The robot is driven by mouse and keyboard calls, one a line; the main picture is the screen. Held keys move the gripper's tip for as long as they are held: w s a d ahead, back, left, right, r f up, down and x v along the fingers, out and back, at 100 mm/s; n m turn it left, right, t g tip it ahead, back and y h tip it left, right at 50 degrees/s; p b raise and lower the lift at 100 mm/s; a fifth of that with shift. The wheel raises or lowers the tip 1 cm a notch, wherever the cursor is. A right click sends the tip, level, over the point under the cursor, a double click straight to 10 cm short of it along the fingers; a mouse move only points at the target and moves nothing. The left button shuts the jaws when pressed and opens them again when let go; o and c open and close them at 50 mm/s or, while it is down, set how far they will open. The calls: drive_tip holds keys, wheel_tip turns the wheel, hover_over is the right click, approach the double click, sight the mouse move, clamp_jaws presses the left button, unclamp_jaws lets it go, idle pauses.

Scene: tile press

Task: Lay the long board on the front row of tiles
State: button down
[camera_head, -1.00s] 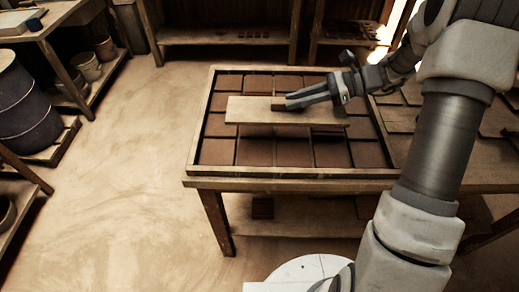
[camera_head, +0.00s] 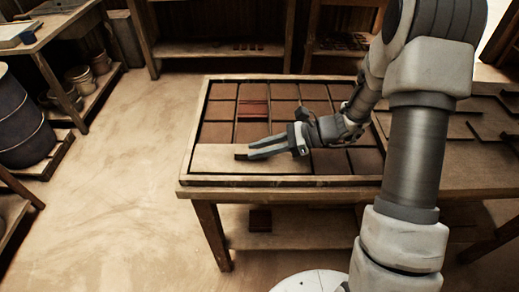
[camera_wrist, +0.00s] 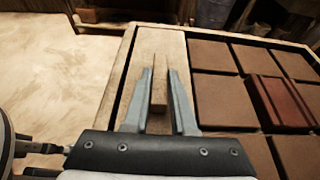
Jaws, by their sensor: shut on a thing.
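The long board (camera_head: 215,158) is pale wood with a small raised block as a handle (camera_head: 241,155). My gripper (camera_head: 249,152) is shut on that handle, which also shows between the fingers in the wrist view (camera_wrist: 159,88). The board lies flat over the left part of the front row of tiles, along the frame's front edge. I cannot tell whether it rests on the tiles or hovers just above. Front-row tiles (camera_head: 330,162) show to its right. In the wrist view the board (camera_wrist: 163,43) runs away between the frame edge and the second row.
The tile frame (camera_head: 330,181) sits on a wooden table. A redder tile or strip (camera_head: 253,109) lies among the brown tiles in a farther row. Loose boards (camera_head: 480,130) lie on the table to the right. A dark barrel (camera_head: 22,115) stands at far left.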

drive_tip(key=shift+r, duration=0.1)
drive_tip(key=shift+f, duration=0.2)
drive_tip(key=c, duration=0.7)
unclamp_jaws()
drive_tip(key=shift+c, duration=0.2)
drive_tip(key=shift+r, duration=0.2)
